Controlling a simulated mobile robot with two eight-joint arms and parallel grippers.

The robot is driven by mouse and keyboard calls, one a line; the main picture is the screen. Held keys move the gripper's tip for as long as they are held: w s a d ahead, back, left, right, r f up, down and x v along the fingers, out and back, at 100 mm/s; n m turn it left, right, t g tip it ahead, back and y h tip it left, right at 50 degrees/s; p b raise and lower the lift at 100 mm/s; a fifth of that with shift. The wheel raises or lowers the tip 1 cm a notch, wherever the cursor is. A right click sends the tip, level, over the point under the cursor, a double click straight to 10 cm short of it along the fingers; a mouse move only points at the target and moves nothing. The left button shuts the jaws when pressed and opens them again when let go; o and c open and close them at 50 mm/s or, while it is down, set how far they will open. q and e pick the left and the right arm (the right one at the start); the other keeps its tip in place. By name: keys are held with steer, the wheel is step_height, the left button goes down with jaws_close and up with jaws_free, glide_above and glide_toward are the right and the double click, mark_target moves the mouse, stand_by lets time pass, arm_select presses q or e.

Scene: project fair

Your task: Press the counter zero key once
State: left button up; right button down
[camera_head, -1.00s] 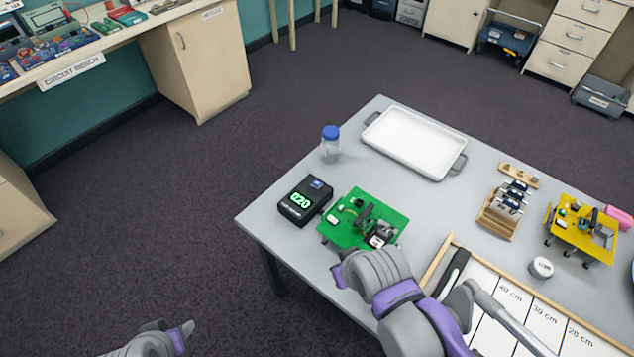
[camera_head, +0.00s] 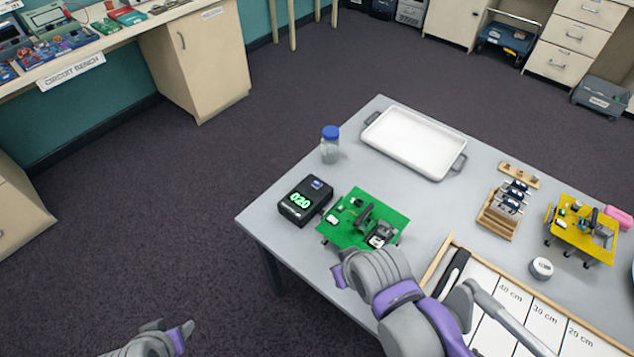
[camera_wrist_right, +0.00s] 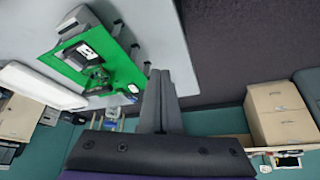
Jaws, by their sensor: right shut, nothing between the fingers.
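The counter (camera_head: 307,201) is a black box at the left corner of the grey table, with a green lit display reading 020. A small blue key (camera_head: 316,184) sits on its top face at the far side; I cannot read its label. My right arm reaches in over the front edge of the table, nearer than the green board. In the right wrist view my right gripper (camera_wrist_right: 161,75) is shut and empty, its fingers beside the green board (camera_wrist_right: 97,62). I cannot make out the counter there.
The green circuit board (camera_head: 352,220) stands close right of the counter. A blue-capped bottle (camera_head: 330,150) and a white tray (camera_head: 408,143) are behind. A wooden rack (camera_head: 497,222), yellow board (camera_head: 580,236) and ruled board (camera_head: 545,318) lie to the right.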

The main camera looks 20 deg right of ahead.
steer(key=m+t+y+b, duration=0.1)
steer(key=m+t, duration=0.3)
steer(key=m, duration=2.1)
glide_above(317, 183)
steer(key=s, duration=0.1)
steer(key=shift+d+r, duration=0.1)
steer(key=shift+d, duration=0.2)
step_height(317, 183, down, 8)
steer(key=b, duration=0.5)
steer(key=shift+f+b, duration=0.4)
steer(key=shift+b, duration=0.1)
